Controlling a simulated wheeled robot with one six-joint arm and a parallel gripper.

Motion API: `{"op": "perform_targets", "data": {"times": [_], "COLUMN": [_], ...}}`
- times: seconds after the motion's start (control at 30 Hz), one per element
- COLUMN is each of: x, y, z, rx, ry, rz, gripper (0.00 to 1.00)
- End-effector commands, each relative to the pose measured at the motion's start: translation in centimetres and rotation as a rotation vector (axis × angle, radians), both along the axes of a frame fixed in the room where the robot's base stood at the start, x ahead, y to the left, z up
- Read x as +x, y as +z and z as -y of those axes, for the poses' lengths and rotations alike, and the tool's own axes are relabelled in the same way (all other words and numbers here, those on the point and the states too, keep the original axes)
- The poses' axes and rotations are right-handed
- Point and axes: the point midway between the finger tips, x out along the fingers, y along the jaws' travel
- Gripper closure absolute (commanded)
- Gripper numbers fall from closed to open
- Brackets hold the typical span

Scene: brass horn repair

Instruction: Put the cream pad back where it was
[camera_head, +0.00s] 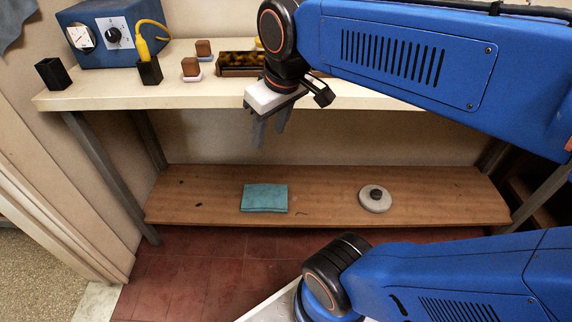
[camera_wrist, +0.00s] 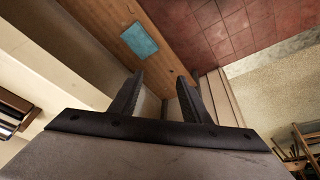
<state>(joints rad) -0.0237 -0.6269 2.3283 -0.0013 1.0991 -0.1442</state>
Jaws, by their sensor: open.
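A round, pale cream-grey pad (camera_head: 374,203) with a dark knob on top lies flat on the right part of the lower wooden shelf (camera_head: 325,200). It is the only round pad I see, and I take it as the cream pad. It does not show in the wrist view. My gripper (camera_head: 270,132) is open and empty, pointing down in front of the bench's front edge, above the shelf and left of the pad. Its two fingers (camera_wrist: 160,78) stand apart in the wrist view with nothing between them.
A folded teal cloth (camera_head: 264,198) lies left of the pad, also in the wrist view (camera_wrist: 140,41). The bench top (camera_head: 110,93) holds a blue meter box (camera_head: 115,35), black cups, two brown blocks on pale bases (camera_head: 191,68) and a dark tray (camera_head: 238,66). The shelf between cloth and pad is clear.

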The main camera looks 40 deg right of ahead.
Motion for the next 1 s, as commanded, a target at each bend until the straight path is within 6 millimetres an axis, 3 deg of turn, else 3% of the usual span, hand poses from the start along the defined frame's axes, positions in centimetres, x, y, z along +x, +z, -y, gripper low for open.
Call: {"op": "perform_targets", "data": {"times": [0.1, 0.3, 1.0], "x": [-2.8, -5.1, -5.4], "y": [-3.4, -6.7, -7.2], "z": [0.3, 0.6, 0.6], "rx": [0.024, 0.049, 0.054], "ry": [-0.071, -0.143, -0.155], "rz": [0.033, 0.067, 0.072], "gripper": [0.57, 0.57, 0.57]}}
